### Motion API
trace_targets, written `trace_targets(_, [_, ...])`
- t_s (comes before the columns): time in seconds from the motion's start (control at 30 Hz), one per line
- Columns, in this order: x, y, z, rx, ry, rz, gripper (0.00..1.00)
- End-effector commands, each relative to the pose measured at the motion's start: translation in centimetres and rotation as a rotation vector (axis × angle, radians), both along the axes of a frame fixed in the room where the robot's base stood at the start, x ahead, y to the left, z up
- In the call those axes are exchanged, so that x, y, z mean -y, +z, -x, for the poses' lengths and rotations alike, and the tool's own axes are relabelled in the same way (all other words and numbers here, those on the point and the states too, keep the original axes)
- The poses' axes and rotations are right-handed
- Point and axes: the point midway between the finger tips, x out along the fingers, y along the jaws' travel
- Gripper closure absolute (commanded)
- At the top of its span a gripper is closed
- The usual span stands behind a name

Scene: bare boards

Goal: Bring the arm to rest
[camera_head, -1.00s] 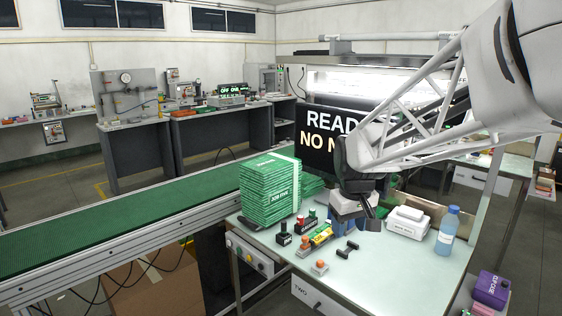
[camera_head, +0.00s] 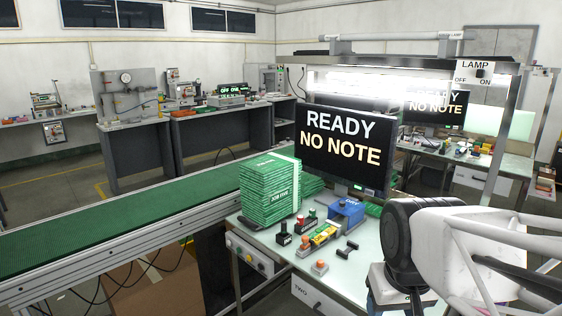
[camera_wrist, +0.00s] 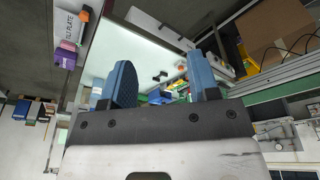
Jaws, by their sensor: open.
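My gripper (camera_wrist: 158,60) shows in the wrist view with its two blue fingers wide apart and nothing between them. In the head view my gripper (camera_head: 400,296) is at the lower right, beside my black wrist joint, and its fingertips are cut off by the picture's bottom edge. It hangs at the front right of the pale worktable (camera_head: 325,262), apart from the things on it. My arm comes in from the right edge. How high the gripper is above the table cannot be told.
A stack of green boards (camera_head: 268,190) stands at the table's left by the green conveyor (camera_head: 120,225). Several stamps, a blue box (camera_head: 346,213) and a dark dumbbell-shaped piece (camera_head: 347,249) lie nearby. A monitor (camera_head: 345,145) reading "READY NO NOTE" stands behind. A purple container (camera_wrist: 66,55) shows in the wrist view.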

Motion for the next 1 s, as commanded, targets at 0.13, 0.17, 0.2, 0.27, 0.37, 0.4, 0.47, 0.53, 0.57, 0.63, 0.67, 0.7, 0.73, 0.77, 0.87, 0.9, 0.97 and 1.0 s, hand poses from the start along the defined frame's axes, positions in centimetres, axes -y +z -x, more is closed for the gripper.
trace_targets(0.13, [0.1, -0.8, 2.3, 0.01, -0.031, -0.005, 0.45])
trace_targets(0.17, [0.2, -0.8, 2.6, 0.011, -0.035, -0.006, 0.45])
trace_targets(0.2, [0.2, -1.0, 3.0, 0.013, -0.041, -0.008, 0.45])
trace_targets(0.27, [0.2, -1.1, 3.4, 0.014, -0.046, -0.009, 0.45])
trace_targets(0.37, [0.2, -1.3, 3.7, 0.014, -0.051, -0.01, 0.45])
trace_targets(0.4, [0.2, -1.3, 3.7, 0.014, -0.052, -0.01, 0.45])
trace_targets(0.47, [0.2, -1.3, 3.7, 0.014, -0.052, -0.01, 0.45])
trace_targets(0.53, [0.2, -1.3, 3.7, 0.014, -0.052, -0.01, 0.45])
trace_targets(0.57, [0.2, -1.3, 3.7, 0.014, -0.052, -0.01, 0.45])
trace_targets(0.63, [0.2, -1.3, 3.7, 0.014, -0.052, -0.01, 0.45])
trace_targets(0.67, [0.2, -1.3, 3.7, 0.014, -0.052, -0.01, 0.45])
trace_targets(0.7, [0.2, -1.3, 3.7, 0.014, -0.051, -0.01, 0.45])
trace_targets(0.73, [0.2, -1.3, 3.7, 0.014, -0.051, -0.01, 0.45])
trace_targets(0.77, [0.2, -1.3, 3.7, 0.014, -0.051, -0.01, 0.45])
trace_targets(0.87, [0.2, -1.3, 3.7, 0.014, -0.051, -0.01, 0.45])
trace_targets(0.9, [0.2, -1.3, 3.7, 0.014, -0.051, -0.01, 0.45])
trace_targets(0.97, [0.2, -1.3, 3.7, 0.015, -0.051, -0.01, 0.45])
trace_targets(1.0, [0.2, -1.3, 3.7, 0.015, -0.051, -0.01, 0.45])
